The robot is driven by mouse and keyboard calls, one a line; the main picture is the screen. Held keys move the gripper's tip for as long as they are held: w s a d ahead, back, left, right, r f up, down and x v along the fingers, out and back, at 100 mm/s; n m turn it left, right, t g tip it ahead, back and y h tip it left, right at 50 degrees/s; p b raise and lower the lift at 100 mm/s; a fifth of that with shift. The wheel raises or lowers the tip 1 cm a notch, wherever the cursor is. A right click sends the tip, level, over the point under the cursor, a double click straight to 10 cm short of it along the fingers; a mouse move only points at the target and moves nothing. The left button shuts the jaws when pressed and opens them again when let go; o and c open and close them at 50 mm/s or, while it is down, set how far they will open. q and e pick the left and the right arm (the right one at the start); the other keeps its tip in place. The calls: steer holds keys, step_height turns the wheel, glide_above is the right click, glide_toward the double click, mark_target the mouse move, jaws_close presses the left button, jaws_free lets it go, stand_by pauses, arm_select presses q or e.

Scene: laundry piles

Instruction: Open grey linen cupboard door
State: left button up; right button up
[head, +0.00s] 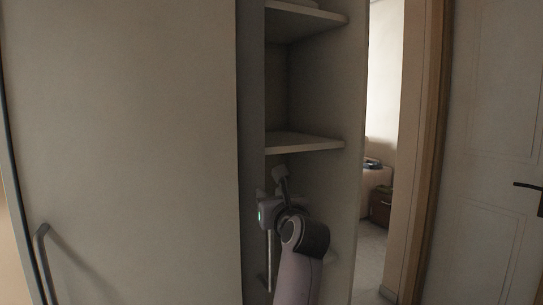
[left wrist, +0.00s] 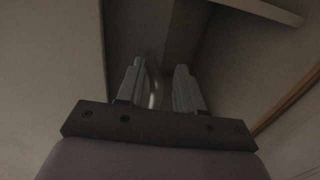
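The grey linen cupboard stands in front of me, with bare shelves (head: 303,144) showing in an opening right of a broad grey door panel (head: 130,150). A narrow darker upright panel (head: 251,110) lies between them; I cannot tell if it is a second door seen nearly edge-on. A thin upright bar handle (head: 269,262) shows beside this panel, partly behind my arm. My left gripper (head: 280,178) is at the opening, below the middle shelf. In the left wrist view its fingers (left wrist: 165,88) are apart, with the curved metal handle (left wrist: 153,88) between them, nearer the left finger.
The broad panel has its own bar handle (head: 43,262) at lower left. To the right is a doorway with a wooden frame (head: 428,150), a room with a small dark cabinet (head: 380,206) beyond, and a pale door (head: 495,150) with a dark lever handle.

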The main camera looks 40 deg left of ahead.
arm_select(q)
step_height(320, 180, up, 10)
steer(key=shift+r, duration=0.2)
stand_by(0.6)
